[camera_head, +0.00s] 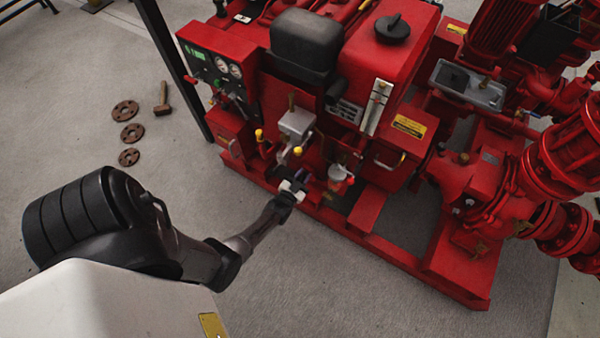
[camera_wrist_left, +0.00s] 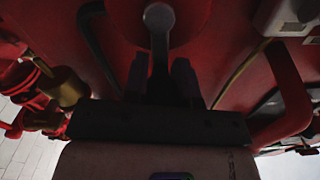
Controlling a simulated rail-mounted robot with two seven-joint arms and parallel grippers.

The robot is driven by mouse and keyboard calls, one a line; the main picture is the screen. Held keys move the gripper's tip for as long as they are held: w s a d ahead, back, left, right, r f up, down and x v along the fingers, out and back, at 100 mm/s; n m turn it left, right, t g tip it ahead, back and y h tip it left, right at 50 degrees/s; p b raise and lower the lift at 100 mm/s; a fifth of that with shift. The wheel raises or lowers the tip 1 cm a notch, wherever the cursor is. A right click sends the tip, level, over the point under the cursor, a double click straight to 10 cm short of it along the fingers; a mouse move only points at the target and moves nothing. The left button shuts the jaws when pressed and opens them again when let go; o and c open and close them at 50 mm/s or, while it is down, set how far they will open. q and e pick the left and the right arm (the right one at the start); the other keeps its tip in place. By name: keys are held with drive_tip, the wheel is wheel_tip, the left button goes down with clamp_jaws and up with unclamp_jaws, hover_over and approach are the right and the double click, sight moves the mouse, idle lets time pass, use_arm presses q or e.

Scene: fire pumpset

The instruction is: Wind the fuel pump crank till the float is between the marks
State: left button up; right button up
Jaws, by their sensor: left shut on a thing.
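The red pumpset (camera_head: 345,215) stands on the concrete floor. My left gripper (camera_head: 298,183) is low at its front, beside the engine. In the left wrist view a grey crank arm (camera_wrist_left: 159,28) hangs from a round hub and runs down between the fingers of my left gripper (camera_wrist_left: 160,85). The gripper is shut on the crank's end; the grip itself is dark and partly hidden. A pale upright level gauge (camera_head: 377,106) is fixed to the front of the red tank (camera_head: 408,55). Its float and marks are too small to read. My right gripper is not in view.
A grey box with a yellow knob (camera_head: 297,125) sits just above the gripper. A clear-and-red bowl (camera_head: 340,175) is close on its right. A gauge panel (camera_head: 212,68) stands at upper left. Rusty flanges (camera_head: 130,133) and a hammer (camera_head: 162,98) lie on the floor at left.

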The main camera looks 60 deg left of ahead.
use_arm(q)
drive_tip(key=m, duration=0.1)
drive_tip(key=d+m, duration=0.1)
drive_tip(key=shift+w+d+f+m, duration=0.1)
drive_tip(key=shift+w+f+m, duration=0.05)
drive_tip(key=shift+w+m, duration=0.2)
drive_tip(key=m, duration=0.1)
drive_tip(key=d+m+b, duration=0.1)
drive_tip(key=m, duration=0.1)
drive_tip(key=shift+w+f, duration=0.15)
drive_tip(key=shift+f, duration=0.15)
drive_tip(key=shift+w+d+f+m+b, duration=0.1)
drive_tip(key=shift+d+f+m+b, duration=0.1)
drive_tip(key=shift+m, duration=0.45)
drive_tip(key=shift+w+d+f+m+b, duration=0.1)
drive_tip(key=shift+d+f+m+b, duration=0.1)
drive_tip(key=shift+m, duration=0.4)
drive_tip(key=m, duration=0.1)
drive_tip(key=m+b, duration=0.1)
drive_tip(key=f+m, duration=0.1)
drive_tip(key=shift+w+d+f+m, duration=0.1)
drive_tip(key=shift+w+d+m, duration=0.1)
drive_tip(key=shift+d+m, duration=0.1)
drive_tip(key=shift+m+b, duration=0.3)
drive_tip(key=shift+b, duration=0.05)
drive_tip(key=shift+f, duration=0.1)
drive_tip(key=o, duration=0.9)
drive_tip(key=shift+d, duration=0.1)
